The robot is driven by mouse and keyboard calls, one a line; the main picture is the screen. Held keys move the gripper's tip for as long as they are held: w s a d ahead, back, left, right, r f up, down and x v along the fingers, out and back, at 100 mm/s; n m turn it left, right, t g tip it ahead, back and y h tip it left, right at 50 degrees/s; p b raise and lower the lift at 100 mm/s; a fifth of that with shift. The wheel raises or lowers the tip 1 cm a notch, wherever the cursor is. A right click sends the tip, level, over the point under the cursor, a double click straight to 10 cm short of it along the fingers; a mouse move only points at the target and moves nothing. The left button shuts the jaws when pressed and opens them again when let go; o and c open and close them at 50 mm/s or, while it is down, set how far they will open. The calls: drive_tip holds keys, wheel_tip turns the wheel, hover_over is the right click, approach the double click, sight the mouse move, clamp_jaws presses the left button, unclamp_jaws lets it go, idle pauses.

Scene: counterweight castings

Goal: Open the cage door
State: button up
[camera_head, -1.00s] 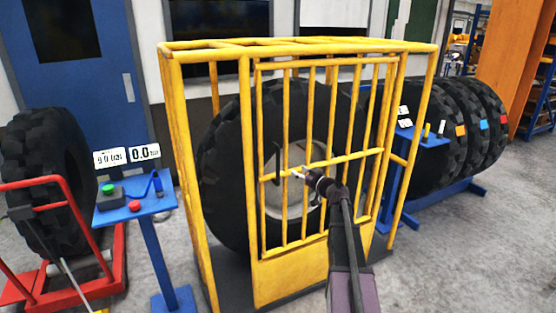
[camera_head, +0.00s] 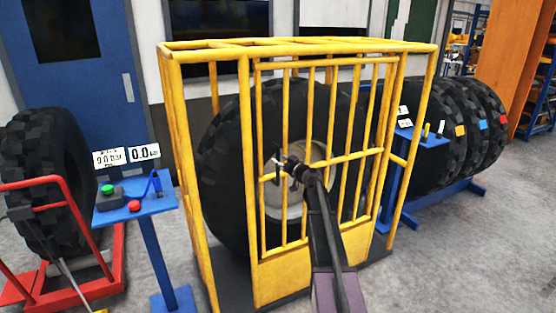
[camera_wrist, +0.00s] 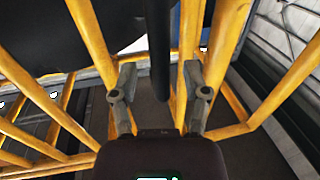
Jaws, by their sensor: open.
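The yellow cage (camera_head: 246,150) stands around a large black tyre (camera_head: 222,165). Its barred door (camera_head: 290,285) fills the front and looks shut in the head view. My gripper (camera_head: 279,166) is at the door's middle crossbar, left of the door's centre. In the wrist view, my gripper (camera_wrist: 160,75) is open, with one finger on each side of a dark upright bar (camera_wrist: 158,45), which looks like the door handle. I see gaps between the bar and both fingers. In the head view, my gripper hides most of this spot.
A blue stand (camera_head: 135,205) with green and red buttons is left of the cage. A red trolley (camera_head: 70,290) with a tyre stands at far left. A blue post table (camera_head: 425,139) and a row of tyres (camera_head: 465,125) are at right. The floor at front right is clear.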

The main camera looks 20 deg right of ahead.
drive_tip(key=shift+x, duration=0.85)
drive_tip(key=shift+c, duration=0.2)
clamp_jaws()
